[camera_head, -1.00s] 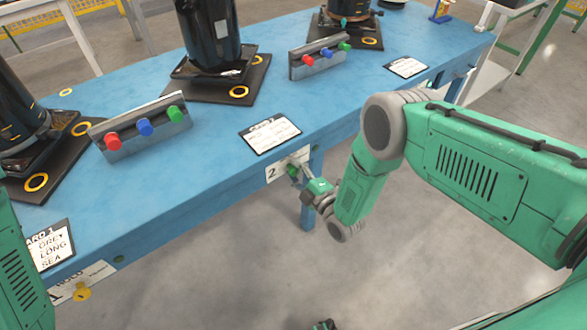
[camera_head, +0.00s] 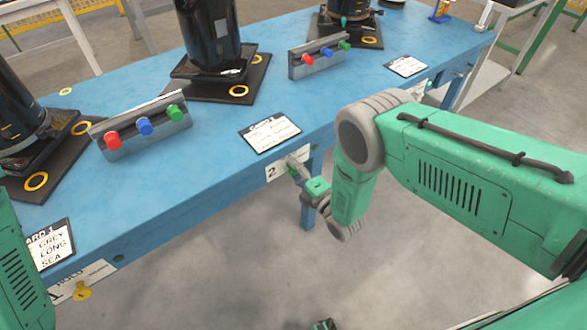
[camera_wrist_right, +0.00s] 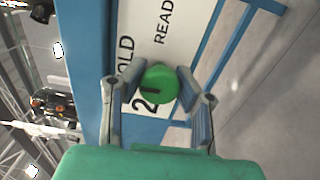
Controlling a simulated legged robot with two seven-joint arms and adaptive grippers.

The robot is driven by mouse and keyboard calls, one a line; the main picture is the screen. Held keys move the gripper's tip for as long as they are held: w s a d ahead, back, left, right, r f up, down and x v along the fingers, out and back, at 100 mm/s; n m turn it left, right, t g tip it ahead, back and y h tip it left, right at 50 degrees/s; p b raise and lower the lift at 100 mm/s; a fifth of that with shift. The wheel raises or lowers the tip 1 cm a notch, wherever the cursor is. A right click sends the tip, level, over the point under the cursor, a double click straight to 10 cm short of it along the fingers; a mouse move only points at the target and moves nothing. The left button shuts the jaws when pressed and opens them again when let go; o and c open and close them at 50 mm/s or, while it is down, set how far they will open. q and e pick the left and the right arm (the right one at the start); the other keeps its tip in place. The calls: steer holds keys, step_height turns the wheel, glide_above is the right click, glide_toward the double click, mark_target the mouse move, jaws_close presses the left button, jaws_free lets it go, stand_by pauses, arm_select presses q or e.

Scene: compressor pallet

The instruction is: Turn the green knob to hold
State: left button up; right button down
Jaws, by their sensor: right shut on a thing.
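The green knob (camera_wrist_right: 158,84) sits on a white label plate (camera_wrist_right: 160,40) on the blue table's front edge. The plate shows a 2, "READ" and "OLD", with the other letters cut off or covered. My right gripper (camera_head: 298,168) is at this plate, and in the right wrist view its fingers (camera_wrist_right: 159,90) are shut on the knob from both sides. The knob's pointer direction is not clear. In the head view the gripper hides the knob. My left arm shows at the left edge; a small dark piece at the bottom edge may be my left gripper (camera_head: 325,325).
The blue table (camera_head: 215,150) carries black cylinders on dark mats, button boxes (camera_head: 140,127) with red, blue and green buttons, and cards (camera_head: 270,132). Another label plate with a yellow knob (camera_head: 82,292) is at the front left. The floor before the table is clear.

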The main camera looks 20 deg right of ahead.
steer(key=shift+s+d+f, duration=0.1)
steer(key=shift+s+f, duration=0.2)
steer(key=shift+f, duration=0.05)
steer(key=c, duration=1.4)
jaws_free()
steer(key=shift+o, duration=1.3)
steer(key=shift+r, duration=0.15)
steer(key=v, duration=1.2)
steer(key=shift+w, duration=0.1)
